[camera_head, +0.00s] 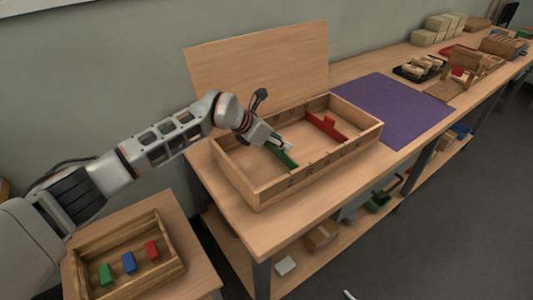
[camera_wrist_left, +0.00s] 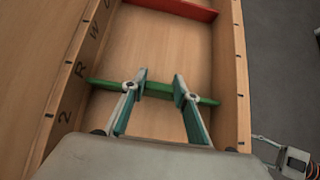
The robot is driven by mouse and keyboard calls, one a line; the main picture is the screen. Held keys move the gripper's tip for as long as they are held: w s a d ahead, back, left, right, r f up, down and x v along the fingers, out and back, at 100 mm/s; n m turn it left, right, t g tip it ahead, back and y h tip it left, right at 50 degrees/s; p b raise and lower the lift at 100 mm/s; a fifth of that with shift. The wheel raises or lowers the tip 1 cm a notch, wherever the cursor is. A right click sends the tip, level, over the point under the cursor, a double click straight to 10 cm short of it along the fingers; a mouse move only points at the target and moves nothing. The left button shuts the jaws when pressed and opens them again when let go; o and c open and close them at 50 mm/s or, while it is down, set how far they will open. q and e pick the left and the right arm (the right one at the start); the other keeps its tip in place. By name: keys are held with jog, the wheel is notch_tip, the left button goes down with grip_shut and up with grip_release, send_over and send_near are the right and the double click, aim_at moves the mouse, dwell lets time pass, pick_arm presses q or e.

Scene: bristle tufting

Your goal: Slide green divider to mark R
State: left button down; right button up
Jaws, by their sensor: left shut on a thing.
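The green divider (camera_head: 281,155) stands across the inside of a long wooden box (camera_head: 268,191). My left gripper (camera_head: 274,140) is down in the box, shut on the divider. In the left wrist view the divider (camera_wrist_left: 160,92) runs between the side walls, with the fingers (camera_wrist_left: 160,84) at its middle, which they partly hide. Its left end meets the wall close to the mark R (camera_wrist_left: 80,70), a little on the side toward the mark 2 (camera_wrist_left: 66,114). A red divider (camera_head: 326,125) stands farther along the box.
A purple mat (camera_head: 395,106) lies right of the box. A wooden panel (camera_head: 255,65) stands behind it. A small tray (camera_head: 128,232) with green, blue and red blocks sits on a lower surface at the left. Other goods crowd the bench's far end.

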pick_arm(q)
jog(key=shift+w+d+f, duration=0.15)
jog(key=shift+w+d, duration=0.05)
jog(key=shift+d, duration=0.05)
jog(key=shift+w, duration=0.1)
jog(key=c, duration=1.5)
grip_release()
pick_arm(e)
jog(key=shift+w+d+r+t, duration=0.1)
jog(key=shift+w+r+t, duration=0.25)
jog(key=shift+w, duration=0.3)
jog(key=shift+s, duration=0.1)
pick_arm(q)
jog(key=shift+r, duration=0.2)
jog(key=v, duration=1.2)
jog(key=shift+d, duration=0.1)
